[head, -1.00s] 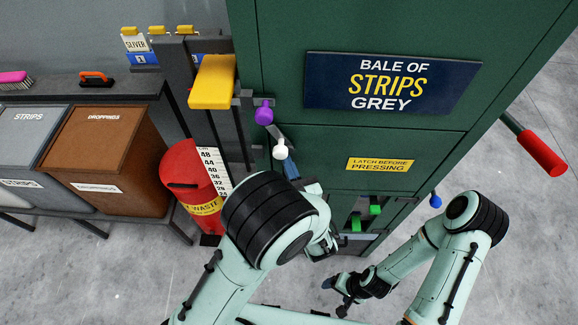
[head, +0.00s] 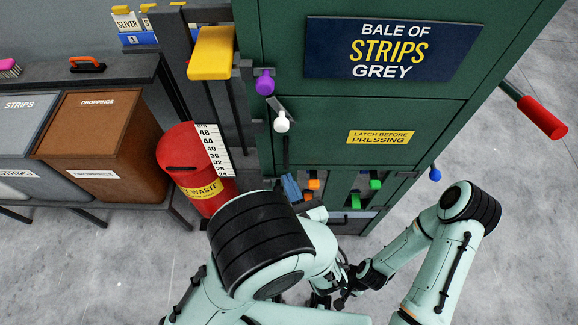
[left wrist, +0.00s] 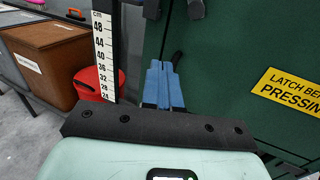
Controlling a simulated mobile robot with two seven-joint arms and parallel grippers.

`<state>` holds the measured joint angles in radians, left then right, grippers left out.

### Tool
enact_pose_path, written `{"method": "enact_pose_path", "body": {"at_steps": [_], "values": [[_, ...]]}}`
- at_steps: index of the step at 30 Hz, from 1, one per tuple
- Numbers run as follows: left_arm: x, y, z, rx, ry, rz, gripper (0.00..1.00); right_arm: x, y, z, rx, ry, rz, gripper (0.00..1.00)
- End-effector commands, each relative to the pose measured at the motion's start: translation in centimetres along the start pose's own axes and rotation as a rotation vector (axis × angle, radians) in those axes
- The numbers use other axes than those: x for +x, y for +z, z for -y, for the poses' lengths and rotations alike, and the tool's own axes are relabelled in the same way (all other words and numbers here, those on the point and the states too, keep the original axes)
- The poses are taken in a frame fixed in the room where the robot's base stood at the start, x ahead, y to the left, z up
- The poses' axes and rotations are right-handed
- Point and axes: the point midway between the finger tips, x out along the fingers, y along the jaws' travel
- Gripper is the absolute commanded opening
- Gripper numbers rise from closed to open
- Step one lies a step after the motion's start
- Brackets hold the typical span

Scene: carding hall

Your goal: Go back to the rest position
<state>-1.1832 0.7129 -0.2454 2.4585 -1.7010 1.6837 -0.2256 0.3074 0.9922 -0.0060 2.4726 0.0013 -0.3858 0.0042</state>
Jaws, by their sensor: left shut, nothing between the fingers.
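My left gripper (head: 290,187) shows in the head view as narrow blue fingers just above my dark left arm joint, which hides the rest of it. In the left wrist view its two blue fingers (left wrist: 163,85) lie side by side, shut and empty, in front of the green press. In the head view they are below the white-knobbed handle (head: 281,122) and apart from it. My right arm (head: 440,245) is folded at the lower right. Its dark gripper (head: 342,296) is partly hidden by my left arm, and its opening cannot be made out.
The green press (head: 290,60) fills the back, with a purple knob (head: 265,83), orange knobs (head: 313,184), green knobs (head: 376,184) and a red-gripped lever (head: 542,117). A red waste bin (head: 180,150) and brown droppings box (head: 105,140) stand left. Grey floor is clear at the right.

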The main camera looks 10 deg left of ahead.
Motion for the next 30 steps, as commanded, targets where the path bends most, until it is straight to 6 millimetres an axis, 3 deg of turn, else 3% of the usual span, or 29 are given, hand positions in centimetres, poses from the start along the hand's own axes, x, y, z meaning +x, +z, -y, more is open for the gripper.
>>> {"method": "enact_pose_path", "body": {"at_steps": [3, 9, 13, 16, 19, 22, 24, 27, 30], "values": [[-1.1, -0.1, -0.4, 0.000, -0.002, -0.001, 0.00, 0.3, 0.2, -0.2, 0.001, 0.001, 0.003, 0.77], [-1.4, -0.2, -0.7, 0.002, 0.006, -0.007, 0.00, 0.4, 0.2, -0.2, 0.001, 0.001, 0.003, 0.77], [-0.4, -2.8, -2.6, 0.018, 0.093, -0.103, 0.00, 0.4, 0.2, -0.2, 0.001, 0.001, 0.003, 0.77], [0.4, -7.4, -6.2, 0.030, 0.255, -0.277, 0.00, 0.4, 0.3, -0.2, 0.001, 0.001, 0.004, 0.77], [-0.5, -13.2, -11.0, 0.001, 0.494, -0.510, 0.00, 0.5, 0.3, -0.3, 0.001, 0.001, 0.004, 0.77], [-3.7, -18.8, -15.5, -0.089, 0.786, -0.748, 0.00, 0.6, 0.3, -0.3, 0.001, 0.001, 0.005, 0.77], [-7.1, -22.3, -17.6, -0.203, 1.026, -0.911, 0.00, 0.6, 0.3, -0.3, 0.001, 0.002, 0.005, 0.77], [-12.1, -26.1, -18.1, -0.436, 1.378, -1.083, 0.00, 0.7, 0.4, -0.4, 0.002, 0.002, 0.006, 0.77], [-15.2, -29.0, -16.4, -0.746, 1.724, -1.159, 0.00, 0.8, 0.4, -0.4, 0.002, 0.002, 0.006, 0.77]]}}
